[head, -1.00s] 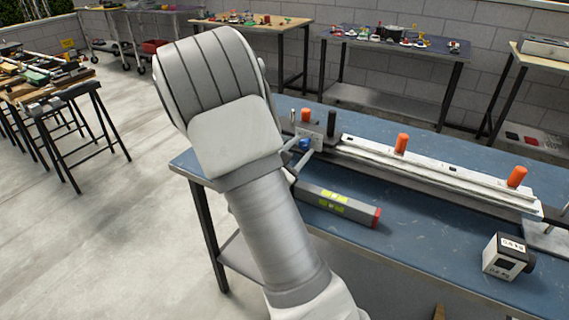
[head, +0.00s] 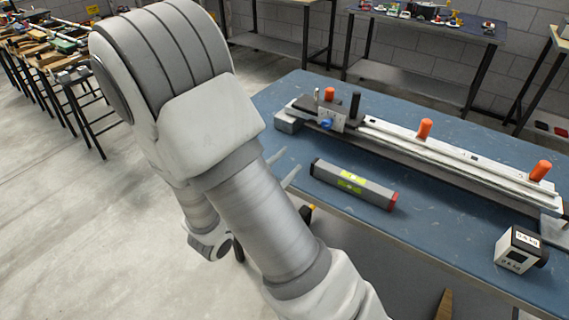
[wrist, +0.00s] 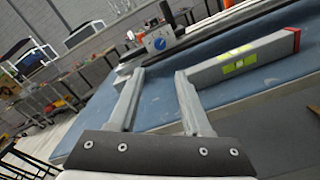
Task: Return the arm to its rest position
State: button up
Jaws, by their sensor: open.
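My gripper (wrist: 160,100) is open and empty in the wrist view, its two grey fingers apart over the near edge of the blue-topped workbench (wrist: 240,75). In the head view, the fingertips of my gripper (head: 283,168) show just past my bent arm, at the left end of the bench. My arm covers the rest of the gripper. A grey level with yellow-green windows (head: 354,185) and a red end lies on the bench to the right of the fingers. The level (wrist: 245,60) also shows in the wrist view, beyond the right finger and not held.
A long metal rail fixture (head: 440,150) with orange knobs and a blue dial (wrist: 157,41) lies along the bench behind the level. A small white-and-black box (head: 518,249) stands at the right. Other tables (head: 425,32) stand behind. Open floor (head: 80,230) lies to the left.

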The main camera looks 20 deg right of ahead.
dwell(0.4)
jog(key=s+d+r+m+g+y, duration=0.2)
jog(key=s+m+g+y, duration=0.1)
jog(key=s+m+g, duration=0.3)
jog(key=s+d+r+m+g+y, duration=0.2)
jog(key=s+m+g+y, duration=0.15)
jog(key=s+m, duration=0.35)
jog(key=s+a+r+m+t+y, duration=0.2)
jog(key=a+r+m+t+y, duration=0.15)
jog(key=a+y, duration=0.2)
jog(key=s+a+r+m+t+y, duration=0.1)
jog(key=a+r+m+t+y, duration=0.15)
jog(key=a+r+y, duration=0.35)
notch_tip(320, 180, up, 16)
jog(key=n+h+p, duration=0.1)
jog(key=h+p, duration=0.1)
jog(key=p, duration=1.6)
jog(key=shift+a+h, duration=0.3)
jog(key=shift+a, duration=0.15)
jog(key=shift+d+f, duration=0.1)
jog(key=shift+d, duration=0.1)
